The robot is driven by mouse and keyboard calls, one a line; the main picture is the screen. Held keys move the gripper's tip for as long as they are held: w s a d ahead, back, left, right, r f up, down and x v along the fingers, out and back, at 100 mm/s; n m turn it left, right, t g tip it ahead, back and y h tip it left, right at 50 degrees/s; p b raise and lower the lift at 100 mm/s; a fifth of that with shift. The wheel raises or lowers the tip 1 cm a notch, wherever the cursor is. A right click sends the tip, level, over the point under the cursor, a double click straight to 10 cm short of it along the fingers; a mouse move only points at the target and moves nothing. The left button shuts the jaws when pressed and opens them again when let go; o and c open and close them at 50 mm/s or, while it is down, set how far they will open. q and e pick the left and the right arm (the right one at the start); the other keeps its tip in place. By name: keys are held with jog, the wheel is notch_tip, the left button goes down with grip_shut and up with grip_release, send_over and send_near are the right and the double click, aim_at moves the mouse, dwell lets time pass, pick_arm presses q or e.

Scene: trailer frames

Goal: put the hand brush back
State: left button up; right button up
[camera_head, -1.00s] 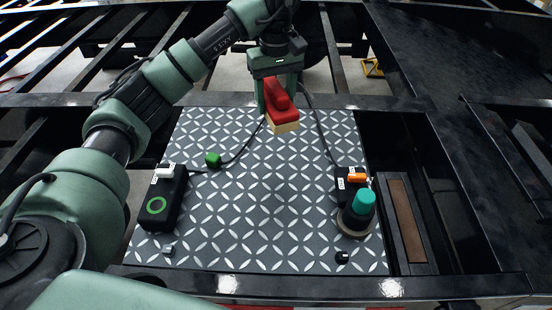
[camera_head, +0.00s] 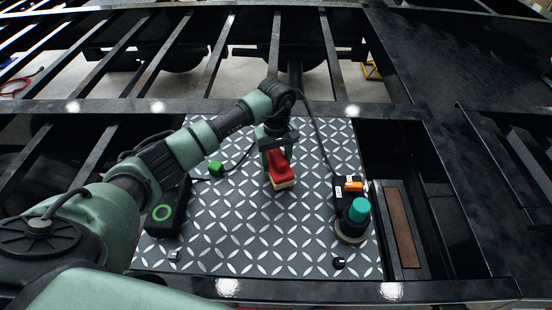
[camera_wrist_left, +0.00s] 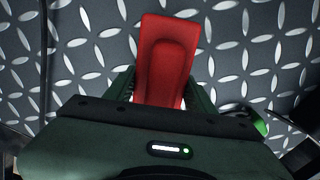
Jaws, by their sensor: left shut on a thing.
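The hand brush (camera_head: 280,166) has a red back and a pale bristle block. My left gripper (camera_head: 277,155) is shut on it, with one finger on each side of the red body. The brush is over the middle-back of the patterned metal plate (camera_head: 250,235), bristles toward the plate. I cannot tell whether the bristles touch it. In the left wrist view the red brush (camera_wrist_left: 165,60) sticks out between the fingers, with the plate behind it; the bristles are hidden there. My right gripper is not in view.
A black box with a green ring (camera_head: 162,212) and a green block (camera_head: 215,169) are on the left. A teal-topped tool (camera_head: 357,212) and an orange-marked black item (camera_head: 353,187) are on the right. A brown-topped strip (camera_head: 401,230) lies beyond the plate's right edge. The plate's front middle is clear.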

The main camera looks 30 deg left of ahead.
pick_arm(q)
jog(key=shift+f, duration=0.25)
jog(key=o, duration=1.3)
jog(key=shift+r, duration=0.15)
notch_tip(320, 180, up, 11)
jog(key=b, duration=0.4)
jog(key=shift+r, duration=0.5)
